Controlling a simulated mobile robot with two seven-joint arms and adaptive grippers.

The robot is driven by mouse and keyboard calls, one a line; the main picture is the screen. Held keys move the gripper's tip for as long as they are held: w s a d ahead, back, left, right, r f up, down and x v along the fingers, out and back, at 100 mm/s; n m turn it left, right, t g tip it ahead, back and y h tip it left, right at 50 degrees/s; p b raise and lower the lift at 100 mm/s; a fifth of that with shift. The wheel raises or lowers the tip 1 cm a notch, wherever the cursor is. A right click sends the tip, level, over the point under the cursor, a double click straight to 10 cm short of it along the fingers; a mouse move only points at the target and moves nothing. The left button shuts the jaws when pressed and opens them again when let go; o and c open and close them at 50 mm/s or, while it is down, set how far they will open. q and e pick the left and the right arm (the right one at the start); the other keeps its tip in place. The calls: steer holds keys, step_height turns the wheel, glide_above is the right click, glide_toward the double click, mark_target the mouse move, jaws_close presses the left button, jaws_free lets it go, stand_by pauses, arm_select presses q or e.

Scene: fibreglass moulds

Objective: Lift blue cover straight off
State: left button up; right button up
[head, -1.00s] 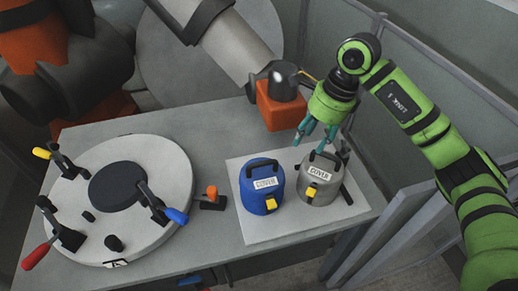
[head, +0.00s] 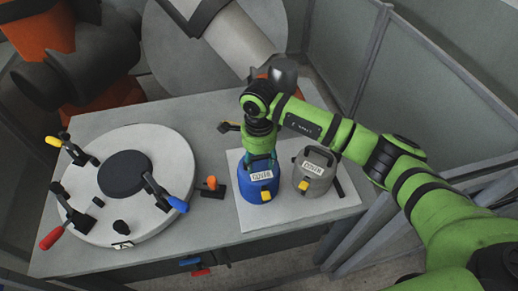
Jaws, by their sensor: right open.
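The blue cover (head: 248,189) stands upright on the pale mat (head: 228,160), with a white label and a yellow latch on its front. My right gripper (head: 262,160) is directly above it, pointing down. The grey cover (head: 316,180) stands just to the right, with a black handle, a label and a yellow latch. My left gripper is out of view.
A round mould (head: 150,212) with several coloured clamps fills the table's left. A thin black bar lies right of the grey cover. Grey partition panels border the right side.

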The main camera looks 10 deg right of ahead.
steer(key=shift+f, duration=0.15)
jaws_close()
steer(key=shift+r+p, duration=1.25)
steer(key=shift+r, duration=1.3)
